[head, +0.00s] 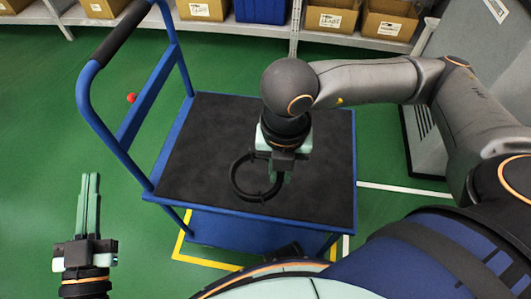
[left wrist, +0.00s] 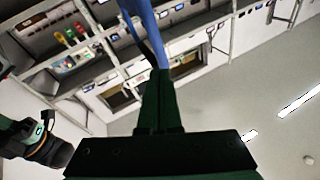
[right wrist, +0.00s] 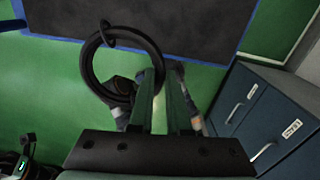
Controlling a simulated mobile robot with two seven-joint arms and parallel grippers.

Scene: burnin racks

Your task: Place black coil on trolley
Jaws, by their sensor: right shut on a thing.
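The black coil (head: 236,181) is a thin black ring, seen against the trolley's dark top in the head view. It also shows in the right wrist view (right wrist: 86,68), in front of green floor and the trolley's edge. My right gripper (head: 276,178) is shut on the coil's rim, with its fingers pointing down. The coil's height above the trolley is hard to tell. The blue trolley (head: 205,130) has a dark flat top with nothing seen lying on it. My left gripper (head: 88,205) is shut and empty, left of the trolley.
The trolley's blue push handle (head: 90,110) rises at its left side. Shelves with cardboard boxes (head: 330,16) and a blue bin (head: 261,11) line the back. A grey cabinet (head: 468,75) stands at right.

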